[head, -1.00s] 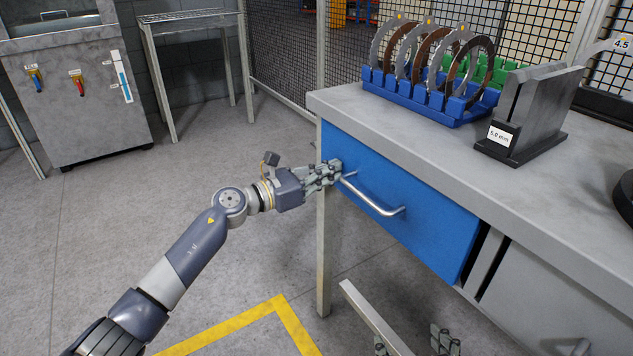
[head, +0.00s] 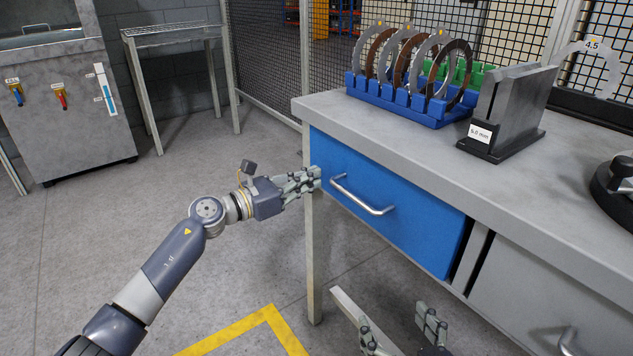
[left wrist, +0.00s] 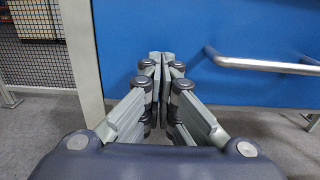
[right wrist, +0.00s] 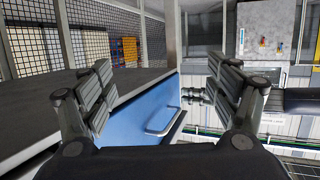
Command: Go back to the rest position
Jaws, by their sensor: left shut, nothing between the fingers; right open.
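My left gripper (head: 312,178) is shut and empty in the head view, beside the left end of the blue drawer (head: 385,205). The drawer's metal handle (head: 362,196) lies just right of the fingertips, apart from them. In the left wrist view the shut fingertips (left wrist: 160,60) point at the blue front, with the handle (left wrist: 262,65) to the right. My right gripper (head: 400,328) is low at the bottom edge of the head view, open and empty. In the right wrist view its fingers (right wrist: 160,85) are spread, with the blue drawer (right wrist: 135,130) beyond them.
The grey workbench (head: 420,140) carries a blue rack (head: 400,103) with several rings, a black block holder (head: 505,135) and a round dark device (head: 615,185). A grey machine (head: 65,110) and a metal stand (head: 175,35) stand at the back left. The floor (head: 100,240) between is clear.

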